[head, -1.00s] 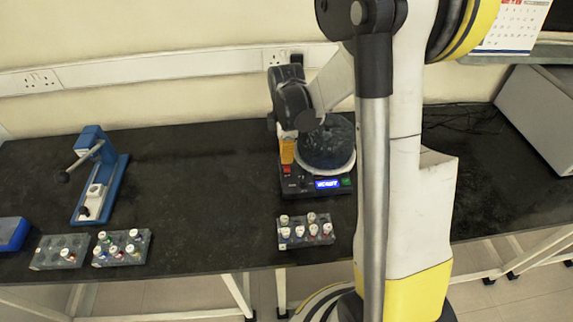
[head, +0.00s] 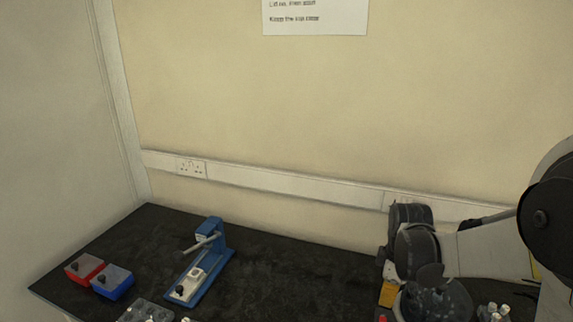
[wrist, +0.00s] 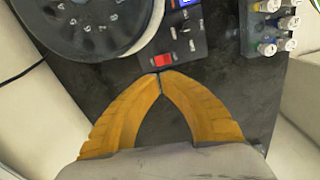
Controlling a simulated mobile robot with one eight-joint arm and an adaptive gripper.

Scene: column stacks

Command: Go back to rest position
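My gripper (wrist: 160,78) is shut, its two orange fingers meeting at the tips with nothing visible between them. In the wrist view it is above the bench, by the front panel of a dark device with a red switch (wrist: 162,60) and a numbered round rotor (wrist: 85,22). In the head view an orange part of my gripper (head: 388,294) shows at the lower right, beside the device's dark round top (head: 440,302). My arm reaches in from the right edge; the device's front is cut off below.
A blue press (head: 207,265) stands on the black bench (head: 300,285). A red box (head: 85,267) and a blue box (head: 112,281) are at its left. A vial rack (wrist: 268,25) is right of the device; another rack (head: 145,311) shows at the bottom. The bench middle is clear.

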